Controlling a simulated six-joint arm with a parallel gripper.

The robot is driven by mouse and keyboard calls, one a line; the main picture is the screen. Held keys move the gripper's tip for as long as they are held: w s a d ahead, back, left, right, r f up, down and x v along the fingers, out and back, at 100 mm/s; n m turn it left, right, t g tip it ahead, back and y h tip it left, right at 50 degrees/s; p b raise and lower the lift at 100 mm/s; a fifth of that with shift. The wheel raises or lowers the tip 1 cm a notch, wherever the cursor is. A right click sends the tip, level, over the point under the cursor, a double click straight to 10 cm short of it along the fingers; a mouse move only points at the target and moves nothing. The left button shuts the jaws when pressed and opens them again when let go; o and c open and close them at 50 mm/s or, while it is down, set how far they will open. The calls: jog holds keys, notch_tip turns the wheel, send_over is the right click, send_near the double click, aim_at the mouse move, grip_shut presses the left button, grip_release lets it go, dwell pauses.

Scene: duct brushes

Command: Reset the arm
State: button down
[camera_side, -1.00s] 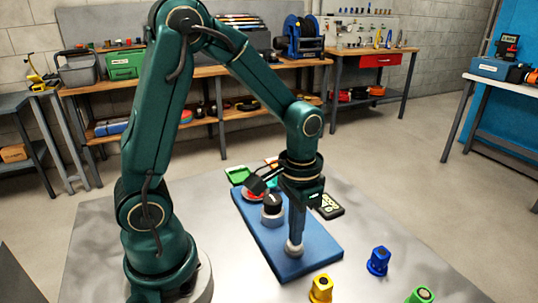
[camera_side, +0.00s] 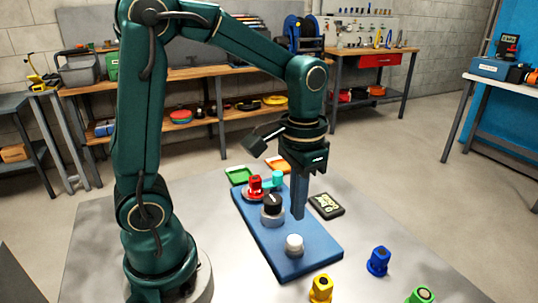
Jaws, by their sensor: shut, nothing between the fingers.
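My gripper (camera_side: 299,216) points straight down above the blue board (camera_side: 298,264). Its fingers are shut with nothing between them. The fingertips are behind and above a white round knob (camera_side: 294,244) on the board and apart from it. A black-topped knob on a grey base (camera_side: 272,208) stands on the board to the left of the fingers. A red piece (camera_side: 254,187) and a teal piece (camera_side: 276,180) stand at the board's far end.
A yellow piece (camera_side: 321,289), a blue piece (camera_side: 379,261) and a green piece (camera_side: 420,296) stand on the metal table (camera_side: 220,246) at the front right. A dark labelled box (camera_side: 326,206) lies right of the board. Green (camera_side: 238,175) and orange (camera_side: 279,163) trays lie behind.

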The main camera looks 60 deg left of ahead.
jog(key=shift+r, duration=0.35)
jog(key=shift+r, duration=0.25)
jog(key=s+d+r+t, duration=0.1)
jog(key=s+r+t, duration=0.2)
jog(key=s+t, duration=0.2)
jog(key=shift+s+d+r+t, duration=0.25)
jog(key=shift+s+r+t, duration=0.1)
jog(key=shift+s, duration=0.8)
